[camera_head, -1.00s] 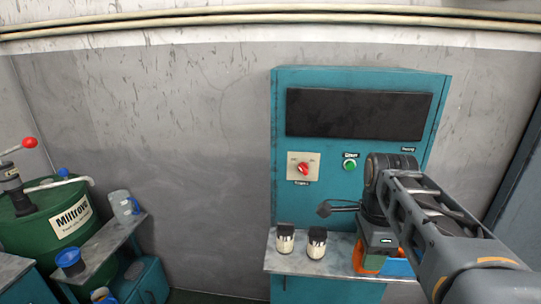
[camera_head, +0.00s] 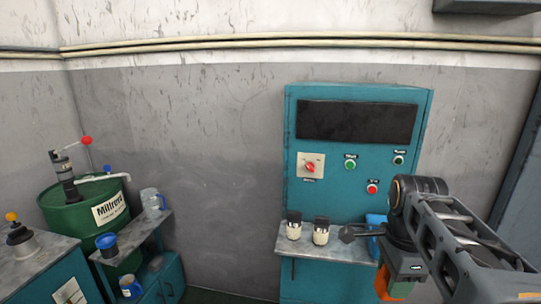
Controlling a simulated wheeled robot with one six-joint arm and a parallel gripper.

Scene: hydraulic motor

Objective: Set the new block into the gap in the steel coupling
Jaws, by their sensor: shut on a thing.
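My gripper (camera_head: 392,287) hangs at the lower right, at the end of my grey arm and in front of the right end of the cabinet shelf. Orange shows at its lower end. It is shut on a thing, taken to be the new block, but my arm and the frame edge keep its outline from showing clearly. I cannot tell how much of the orange is jaw and how much is held. The steel coupling and its gap are not in view.
A teal control cabinet (camera_head: 345,185) has a shelf (camera_head: 310,247) with two small jars (camera_head: 293,226) (camera_head: 321,231) and a blue container (camera_head: 375,223). Bare wall lies between.

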